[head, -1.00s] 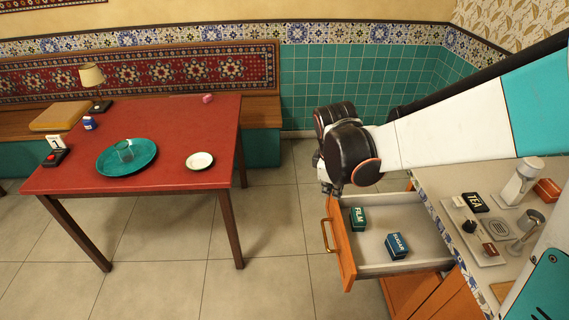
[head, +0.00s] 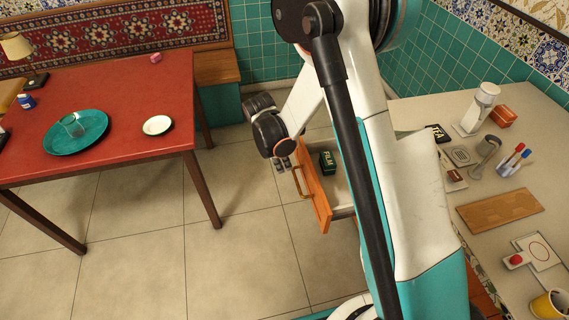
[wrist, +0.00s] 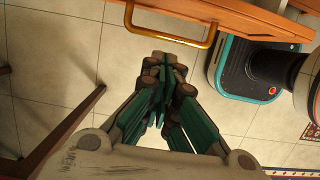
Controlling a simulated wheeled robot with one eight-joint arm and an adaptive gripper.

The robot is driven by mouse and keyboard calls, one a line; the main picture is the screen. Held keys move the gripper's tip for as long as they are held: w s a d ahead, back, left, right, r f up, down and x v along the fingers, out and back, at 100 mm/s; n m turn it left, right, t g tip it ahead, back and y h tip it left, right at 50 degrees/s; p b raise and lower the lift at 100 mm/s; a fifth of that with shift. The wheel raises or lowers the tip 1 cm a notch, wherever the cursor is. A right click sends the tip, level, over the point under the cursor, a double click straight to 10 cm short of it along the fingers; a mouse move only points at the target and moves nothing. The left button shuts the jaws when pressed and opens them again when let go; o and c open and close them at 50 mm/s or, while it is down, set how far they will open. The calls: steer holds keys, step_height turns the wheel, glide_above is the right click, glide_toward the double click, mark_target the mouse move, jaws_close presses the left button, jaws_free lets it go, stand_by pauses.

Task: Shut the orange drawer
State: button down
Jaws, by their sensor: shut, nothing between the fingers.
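The orange drawer (head: 314,190) stands pulled out from the counter in the head view, and my arm hides much of it. A green FILM box (head: 328,162) sits inside. The drawer's brass handle (head: 299,182) is on its front face; the handle also shows at the top of the wrist view (wrist: 170,38). My gripper (head: 281,164) is beside the outer side of the drawer front, near the handle. In the wrist view my gripper (wrist: 166,62) is shut and empty, with its tips below the handle in the picture and apart from it.
A red table (head: 110,90) with a teal plate (head: 75,132) and a white saucer (head: 157,125) stands to the left. The counter (head: 480,215) on the right holds a wooden board (head: 499,209) and a yellow mug (head: 550,303). Tiled floor between table and drawer is clear.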

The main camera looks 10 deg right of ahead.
mark_target(296, 180)
steer(key=d+f+b, duration=0.1)
steer(key=f, duration=0.1)
steer(key=d+f+b, duration=0.1)
steer(key=d+f, duration=0.1)
steer(key=d+f+b, duration=0.1)
steer(key=f, duration=0.1)
steer(key=shift+d+f, duration=0.1)
steer(key=shift+d, duration=0.1)
steer(key=shift+d+b, duration=0.35)
steer(key=shift+d, duration=0.2)
